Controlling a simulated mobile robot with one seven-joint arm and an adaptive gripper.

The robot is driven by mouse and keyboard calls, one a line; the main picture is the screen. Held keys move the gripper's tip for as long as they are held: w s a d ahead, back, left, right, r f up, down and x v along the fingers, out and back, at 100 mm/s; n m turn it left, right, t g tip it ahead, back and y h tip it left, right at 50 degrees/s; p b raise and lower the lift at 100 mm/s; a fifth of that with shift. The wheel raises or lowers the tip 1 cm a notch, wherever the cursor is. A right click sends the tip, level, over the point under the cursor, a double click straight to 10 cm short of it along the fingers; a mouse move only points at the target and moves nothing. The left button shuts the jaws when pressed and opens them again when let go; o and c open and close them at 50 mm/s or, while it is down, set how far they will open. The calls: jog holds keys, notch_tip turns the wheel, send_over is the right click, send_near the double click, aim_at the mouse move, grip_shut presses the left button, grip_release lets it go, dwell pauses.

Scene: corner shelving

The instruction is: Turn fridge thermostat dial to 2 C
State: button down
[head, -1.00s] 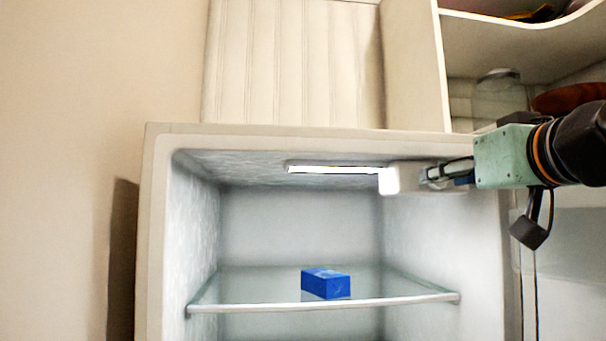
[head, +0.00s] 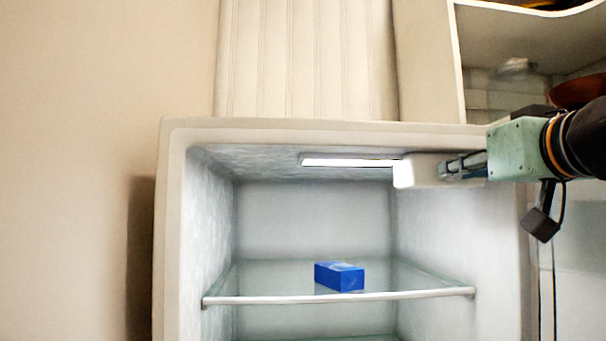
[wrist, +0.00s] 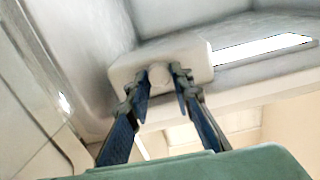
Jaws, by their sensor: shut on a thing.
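The fridge (head: 174,250) stands open in the head view. A pale thermostat housing (head: 420,171) sits under its ceiling at the upper right, beside the light strip. The round dial (wrist: 160,76) shows on the housing in the wrist view, with any markings too small to read. My gripper (head: 446,168) reaches in from the right at the housing. In the wrist view my gripper's fingertips (wrist: 161,82) stand either side of the dial, shut on it. The head view does not show the dial clearly.
A lit strip (head: 350,162) runs along the fridge ceiling left of the housing. A blue box (head: 339,276) lies on the glass shelf (head: 290,299) below. The fridge's right wall is close under my gripper. Open shelving (head: 510,50) stands at the upper right.

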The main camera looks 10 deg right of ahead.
jog(key=shift+d+m+b, duration=0.1)
jog(key=shift+m+b, duration=0.75)
jog(key=shift+m, duration=2.05)
jog(key=c, duration=1.7)
grip_release()
jog(key=s, duration=1.2)
